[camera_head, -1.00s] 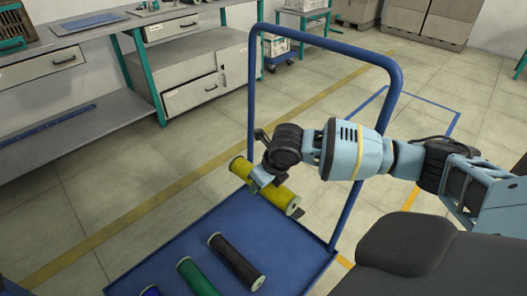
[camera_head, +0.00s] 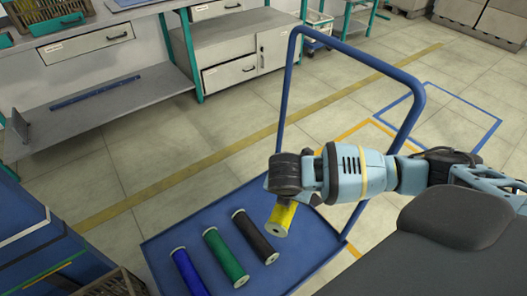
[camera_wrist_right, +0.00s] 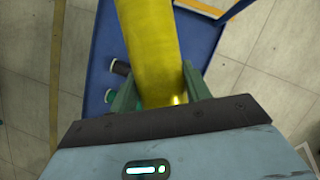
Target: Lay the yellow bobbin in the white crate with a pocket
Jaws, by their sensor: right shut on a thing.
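The yellow bobbin (camera_head: 281,220) is in my right gripper (camera_head: 283,197), above the right side of a blue platform cart. In the head view its near end points toward me and the arm hides its far part. In the right wrist view the yellow bobbin (camera_wrist_right: 150,45) runs up between the two fingers of my right gripper (camera_wrist_right: 160,95), which are shut on it. A white crate (camera_head: 319,23) stands in the background; I cannot tell whether it has a pocket. My left gripper is not in view.
Blue (camera_head: 188,272), green (camera_head: 225,257) and black (camera_head: 255,237) bobbins lie side by side on the cart (camera_head: 170,238), which has a tall blue handle (camera_head: 286,105). A brown crate (camera_head: 117,284) shows at bottom left. Grey workbenches line the back left; open floor lies between.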

